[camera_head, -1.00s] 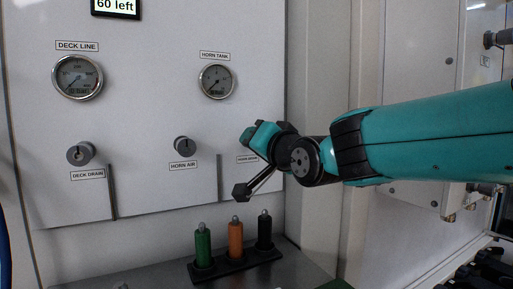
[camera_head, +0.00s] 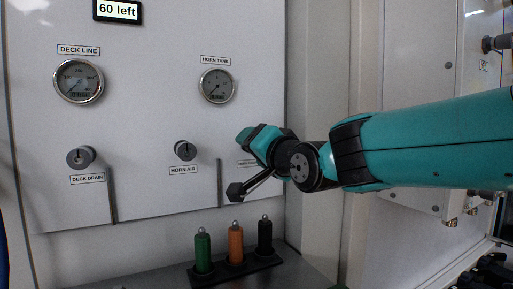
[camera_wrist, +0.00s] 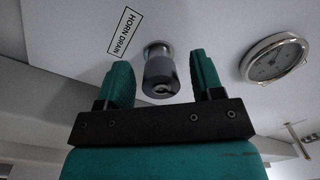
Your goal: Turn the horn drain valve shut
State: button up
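The horn drain valve is a grey round knob (camera_wrist: 160,74) on the white panel, beside its HORN DRAIN label (camera_wrist: 125,32) in the wrist view. My gripper (camera_wrist: 163,82) is open, with one teal finger on each side of the knob and visible gaps to both. I cannot tell how far the fingertips reach along the knob. In the head view my gripper (camera_head: 247,160) is at the right part of the panel, and my wrist hides the horn drain knob.
The HORN AIR knob (camera_head: 185,150) and DECK DRAIN knob (camera_head: 81,157) are to the left on the panel. The HORN TANK gauge (camera_head: 217,86) is above. A rack (camera_head: 238,268) with green, orange and black handled pieces stands on the ledge below.

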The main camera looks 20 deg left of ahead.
jog(key=shift+d, duration=0.1)
jog(key=b+v, duration=0.2)
jog(key=v, duration=1.5)
jog(key=shift+b, duration=0.35)
jog(key=shift+s+d, duration=0.1)
jog(key=s+d+f+n+g+h, duration=0.2)
jog(key=d+f+g+h, duration=0.1)
jog(key=d+f, duration=0.45)
jog(key=s+d+f+n+g+h, duration=0.1)
jog(key=s+d+f+g+h, duration=0.25)
jog(key=d+f, duration=0.35)
jog(key=s+d+f+n+g+h, duration=0.3)
jog(key=s+d+f+g+h, duration=0.15)
jog(key=s+d+f, duration=0.55)
notch_tip(320, 180, up, 20)
jog(key=a+p, duration=0.1)
jog(key=p, duration=1.6)
jog(key=shift+s+a+y+p, duration=0.25)
jog(key=shift+s+y+p, duration=0.15)
jog(key=shift+s, duration=0.1)
